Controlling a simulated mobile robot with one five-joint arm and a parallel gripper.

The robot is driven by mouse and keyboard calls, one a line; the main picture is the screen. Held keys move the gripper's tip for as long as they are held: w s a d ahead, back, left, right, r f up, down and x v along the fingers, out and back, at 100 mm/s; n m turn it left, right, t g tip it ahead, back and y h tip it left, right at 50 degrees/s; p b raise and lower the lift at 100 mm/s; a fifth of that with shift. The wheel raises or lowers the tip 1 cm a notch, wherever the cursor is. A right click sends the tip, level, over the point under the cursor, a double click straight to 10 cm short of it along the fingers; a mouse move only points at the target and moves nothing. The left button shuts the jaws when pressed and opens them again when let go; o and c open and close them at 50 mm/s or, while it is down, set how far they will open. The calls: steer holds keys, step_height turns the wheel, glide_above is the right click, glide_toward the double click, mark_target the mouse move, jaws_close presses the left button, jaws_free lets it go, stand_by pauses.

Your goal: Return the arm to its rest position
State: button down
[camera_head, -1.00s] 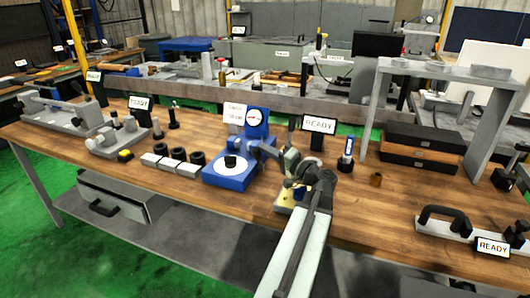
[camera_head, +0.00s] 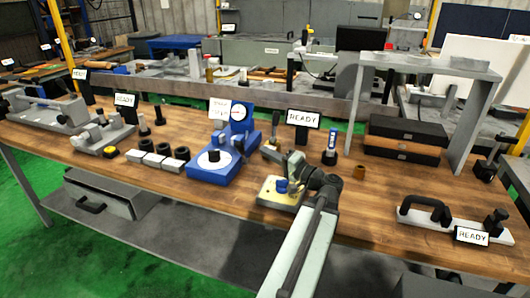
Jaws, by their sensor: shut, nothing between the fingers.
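My arm rises from the bottom edge, and its dark elbow is right of centre. I cannot tell whether the gripper touches anything.
The wooden bench (camera_head: 370,205) is bare in patches at right. Dark cases (camera_head: 405,140) sit under a grey frame (camera_head: 470,120). A black-handled fixture (camera_head: 424,211) is at front right.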

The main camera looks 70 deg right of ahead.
steer(key=shift+w+a, duration=0.1)
steer(key=shift+w, duration=0.15)
